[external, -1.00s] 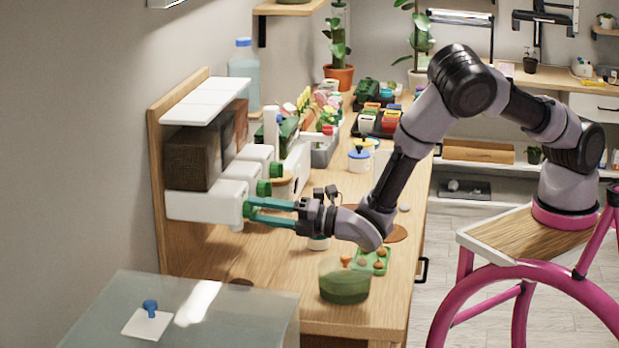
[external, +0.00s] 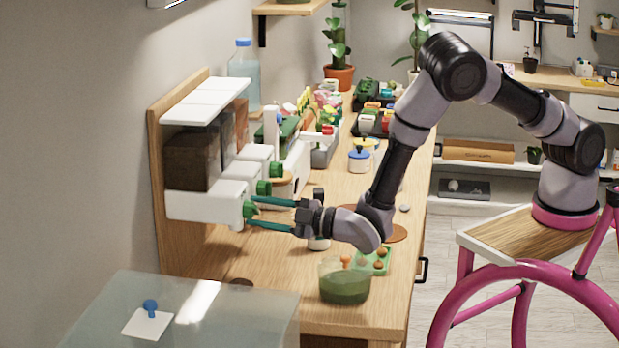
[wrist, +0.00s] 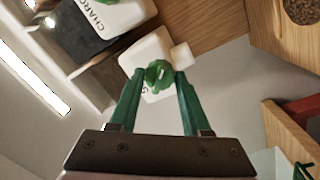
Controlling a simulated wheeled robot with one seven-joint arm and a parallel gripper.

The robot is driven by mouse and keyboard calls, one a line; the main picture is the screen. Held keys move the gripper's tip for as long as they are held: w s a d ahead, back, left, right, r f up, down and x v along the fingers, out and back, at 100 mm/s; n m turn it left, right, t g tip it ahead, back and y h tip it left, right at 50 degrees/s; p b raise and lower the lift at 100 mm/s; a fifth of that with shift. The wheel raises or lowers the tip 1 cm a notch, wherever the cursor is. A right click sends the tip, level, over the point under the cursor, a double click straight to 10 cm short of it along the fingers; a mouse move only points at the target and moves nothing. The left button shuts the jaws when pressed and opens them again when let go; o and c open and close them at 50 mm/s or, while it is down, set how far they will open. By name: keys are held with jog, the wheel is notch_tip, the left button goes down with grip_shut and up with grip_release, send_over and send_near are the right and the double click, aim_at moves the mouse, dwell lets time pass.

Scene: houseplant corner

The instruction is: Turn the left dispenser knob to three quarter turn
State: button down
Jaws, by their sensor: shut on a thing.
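The left dispenser is the nearest in the external view, a white block (external: 205,204) under a dark-filled bin (external: 190,158). Its green knob (external: 249,209) faces right, toward my arm. My gripper (external: 252,212) reaches in from the right with teal fingers, shut on this knob. In the wrist view the lobed green knob (wrist: 158,75) sits between the two fingertips (wrist: 159,78), on the white dispenser front (wrist: 146,54). Most of the printed label there is hidden. The exact knob angle is hard to read.
Other white dispensers with green knobs (external: 264,187) stand just behind. A green glass bowl (external: 344,285) and a green tray (external: 374,261) sit on the bench below my wrist. A glass-topped box (external: 215,305) with a blue knob (external: 150,306) is in the foreground.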

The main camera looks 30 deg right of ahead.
jog(key=m, duration=0.6)
jog(key=shift+s+m, duration=0.1)
jog(key=shift+m, duration=0.3)
jog(key=m, duration=0.3)
jog(key=shift+m+h, duration=0.3)
jog(key=shift+h, duration=0.1)
jog(key=m, duration=0.3)
jog(key=shift+m+g, duration=0.3)
jog(key=m, duration=0.6)
jog(key=shift+r+g, duration=0.1)
jog(key=shift+g, duration=0.2)
jog(key=m, duration=0.5)
jog(key=shift+m+y, duration=0.3)
jog(key=shift+m, duration=0.1)
jog(key=shift+c, duration=1.8)
grip_release()
jog(key=shift+r, duration=0.1)
